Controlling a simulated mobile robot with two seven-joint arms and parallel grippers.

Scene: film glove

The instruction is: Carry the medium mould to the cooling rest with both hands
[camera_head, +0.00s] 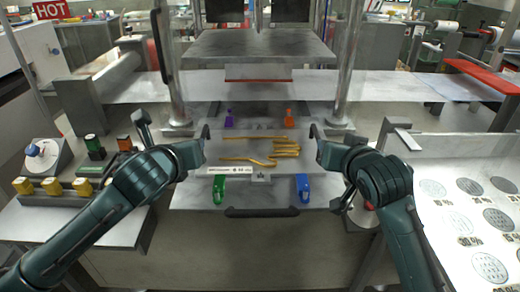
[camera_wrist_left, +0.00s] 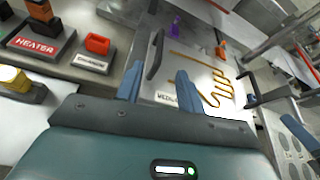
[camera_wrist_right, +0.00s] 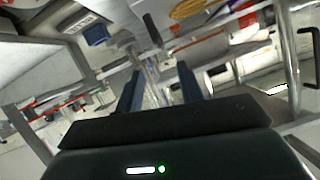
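The medium mould (camera_head: 225,143) is a flat grey plate with a golden hand outline and a white label strip. It lies in the middle, with a dark upright handle on each side. Its left handle (camera_wrist_left: 155,55) shows ahead of my left gripper (camera_wrist_left: 158,85), whose blue fingers are apart. My left gripper (camera_head: 203,153) is at the plate's left edge in the head view. My right gripper (camera_head: 322,152) is at its right edge. In the right wrist view my right gripper (camera_wrist_right: 157,85) is open, with a dark handle (camera_wrist_right: 152,30) beyond its fingertips. I cannot identify the cooling rest.
Purple (camera_head: 229,119), orange (camera_head: 289,119), green (camera_head: 218,190) and blue (camera_head: 303,189) pieces stand around the mould. A press plate (camera_head: 258,46) hangs behind, between two posts. Control boxes (camera_head: 44,156) stand left. A panel with round discs (camera_head: 455,190) is at right.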

